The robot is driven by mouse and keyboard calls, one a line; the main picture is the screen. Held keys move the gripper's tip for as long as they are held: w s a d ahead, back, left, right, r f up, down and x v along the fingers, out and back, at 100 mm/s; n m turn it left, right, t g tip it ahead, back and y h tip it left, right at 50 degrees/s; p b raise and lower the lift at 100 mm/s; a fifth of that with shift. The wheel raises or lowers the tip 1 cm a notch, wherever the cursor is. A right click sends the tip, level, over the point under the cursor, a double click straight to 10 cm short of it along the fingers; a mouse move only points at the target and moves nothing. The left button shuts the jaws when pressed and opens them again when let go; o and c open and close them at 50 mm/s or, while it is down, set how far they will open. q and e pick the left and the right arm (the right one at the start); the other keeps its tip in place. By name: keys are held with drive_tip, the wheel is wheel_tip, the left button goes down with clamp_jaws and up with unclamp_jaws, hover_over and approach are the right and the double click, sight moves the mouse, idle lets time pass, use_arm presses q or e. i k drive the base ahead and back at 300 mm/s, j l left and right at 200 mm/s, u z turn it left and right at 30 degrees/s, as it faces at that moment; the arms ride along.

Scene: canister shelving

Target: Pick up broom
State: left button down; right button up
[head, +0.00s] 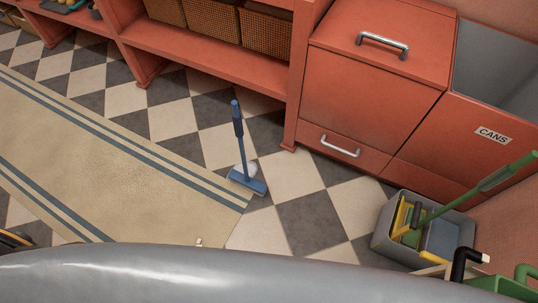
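A small blue broom (240,145) stands nearly upright on the checkered floor, beside the end of the beige rug. Its dark grip is at the top and its flat blue head (247,181) rests low, by the rug's corner. Neither of my grippers is in view.
Red cabinets with a CANS bin (492,134) stand behind. A grey bucket (387,239) with a long green-handled tool stands at right. A striped rug (110,150) lies at left. Bare tiles (310,222) lie between broom and bucket.

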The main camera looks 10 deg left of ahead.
sight(243, 180)
drive_tip(key=u, duration=0.55)
drive_tip(key=i+j+u, duration=0.2)
drive_tip(key=i+u, duration=0.3)
drive_tip(key=i+j+u, duration=0.15)
drive_tip(key=i+u, duration=0.55)
drive_tip(key=i, duration=0.15)
drive_tip(key=i+u, duration=0.35)
drive_tip(key=i+z, duration=0.35)
drive_tip(key=i+j+z, duration=0.2)
drive_tip(key=i+z, duration=0.15)
drive_tip(key=i, duration=0.15)
drive_tip(key=i+z, duration=0.1)
drive_tip(key=z, duration=0.35)
drive_tip(key=i+z, duration=0.15)
drive_tip(key=z, duration=0.3)
drive_tip(key=i+j+z, duration=0.1)
drive_tip(key=z, duration=0.35)
drive_tip(key=i+j+z, duration=0.1)
drive_tip(key=z, duration=0.35)
drive_tip(key=j+z, duration=0.2)
drive_tip(key=z, duration=0.25)
drive_tip(key=i, duration=0.05)
